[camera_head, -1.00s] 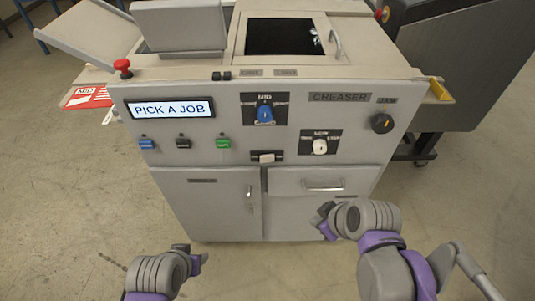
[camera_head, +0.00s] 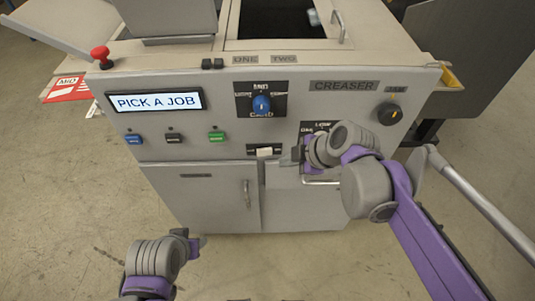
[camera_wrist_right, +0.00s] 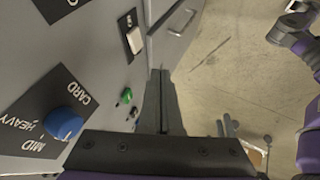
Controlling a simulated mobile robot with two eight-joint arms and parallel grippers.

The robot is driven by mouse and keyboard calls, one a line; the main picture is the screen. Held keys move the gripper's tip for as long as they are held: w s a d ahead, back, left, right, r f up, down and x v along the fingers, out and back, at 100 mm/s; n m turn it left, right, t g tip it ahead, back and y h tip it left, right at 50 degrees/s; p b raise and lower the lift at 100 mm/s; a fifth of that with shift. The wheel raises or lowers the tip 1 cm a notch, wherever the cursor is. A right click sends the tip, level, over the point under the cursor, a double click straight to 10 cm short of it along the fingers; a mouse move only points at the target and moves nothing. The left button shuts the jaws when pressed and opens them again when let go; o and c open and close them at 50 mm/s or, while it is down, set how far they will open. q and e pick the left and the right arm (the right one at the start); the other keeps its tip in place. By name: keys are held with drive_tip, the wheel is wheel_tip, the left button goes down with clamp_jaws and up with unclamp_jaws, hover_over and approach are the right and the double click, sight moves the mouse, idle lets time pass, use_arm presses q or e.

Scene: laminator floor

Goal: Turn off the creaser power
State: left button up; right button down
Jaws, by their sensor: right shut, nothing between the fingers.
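The creaser (camera_head: 215,120) is a grey machine with a lit display (camera_head: 160,102) reading "PICK A JOB". A white rocker switch (camera_head: 264,152) on a dark plate sits low in the middle of its front panel. It also shows near the top of the right wrist view (camera_wrist_right: 134,40). My right gripper (camera_head: 291,158) is shut and empty, just right of the rocker; its fingers (camera_wrist_right: 161,78) point towards the panel, and contact is not visible. My left gripper (camera_head: 200,243) hangs low in front of the cabinet; its fingers are too small to judge.
A door handle (camera_head: 247,194) projects below. My right forearm hides part of the panel's right side.

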drive_tip(key=b, duration=0.1)
approach(266, 155)
drive_tip(key=s+a+f, duration=0.2)
drive_tip(key=a+f, duration=0.2)
drive_tip(key=f, duration=0.1)
use_arm(q)
drive_tip(key=shift+f, duration=0.6)
use_arm(e)
drive_tip(key=shift+w+a+r, duration=0.1)
drive_tip(key=shift+w+r, duration=0.05)
drive_tip(key=shift+w, duration=0.7)
drive_tip(key=shift+w+a+r, duration=0.15)
drive_tip(key=shift+w, duration=0.75)
